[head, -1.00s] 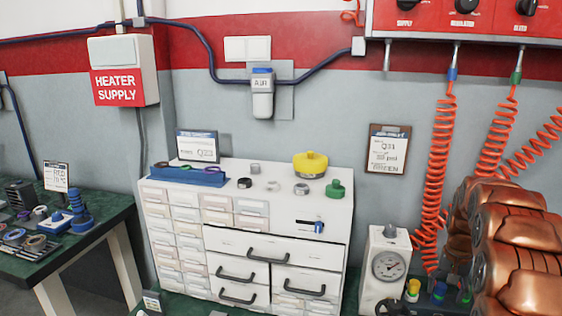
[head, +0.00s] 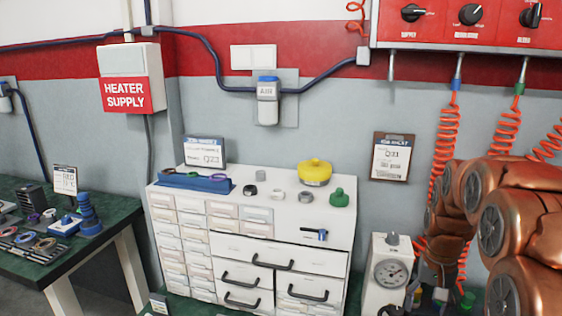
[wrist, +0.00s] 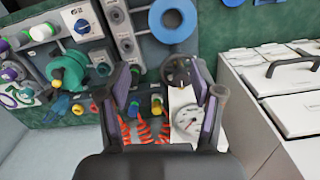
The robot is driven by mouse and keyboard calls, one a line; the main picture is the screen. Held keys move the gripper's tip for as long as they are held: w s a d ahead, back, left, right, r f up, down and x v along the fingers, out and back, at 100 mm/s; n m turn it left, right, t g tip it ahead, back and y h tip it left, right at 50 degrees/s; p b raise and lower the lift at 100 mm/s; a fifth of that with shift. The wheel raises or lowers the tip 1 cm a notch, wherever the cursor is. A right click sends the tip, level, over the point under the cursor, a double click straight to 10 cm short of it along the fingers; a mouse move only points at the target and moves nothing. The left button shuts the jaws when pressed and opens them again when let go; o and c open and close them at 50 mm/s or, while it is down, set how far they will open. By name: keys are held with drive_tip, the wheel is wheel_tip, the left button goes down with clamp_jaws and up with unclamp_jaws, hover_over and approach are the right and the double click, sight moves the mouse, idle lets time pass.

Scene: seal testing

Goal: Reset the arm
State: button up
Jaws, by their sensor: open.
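My gripper (wrist: 162,92) is open and empty in the wrist view, its two dark fingers with purple-grey inner pads spread apart. Behind the gap lie orange coiled hoses (wrist: 145,131), yellow-tipped fittings and a round pressure gauge (wrist: 187,118). My copper-coloured arm fills the lower right of the head view. Its dark end hangs beside the gauge box (head: 388,272), in front of the hoses, and my fingers are hard to make out there. I cannot tell from these frames whether the gripper touches anything.
A white drawer cabinet (head: 283,251) carries a yellow-topped pot (head: 314,172), a green fitting (head: 339,197), rings and a blue tray (head: 195,182). A red control panel (head: 455,25) hangs above the arm. A dark green table (head: 100,240) with parts stands left.

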drive_tip(key=s+a+r+n+p, duration=0.1)
drive_tip(key=s+a, duration=0.3)
drive_tip(key=s, duration=0.5)
drive_tip(key=s+a+r+n+p, duration=0.2)
drive_tip(key=s+a, duration=0.3)
drive_tip(key=s, duration=0.4)
drive_tip(key=s+a+r+n+g+p, duration=0.1)
drive_tip(key=s+a, duration=0.4)
drive_tip(key=s, duration=0.5)
drive_tip(key=shift+a+r+n+p, duration=0.15)
drive_tip(key=shift+r+n+p, duration=0.15)
drive_tip(key=shift+r+p, duration=0.45)
drive_tip(key=shift+r, duration=0.2)
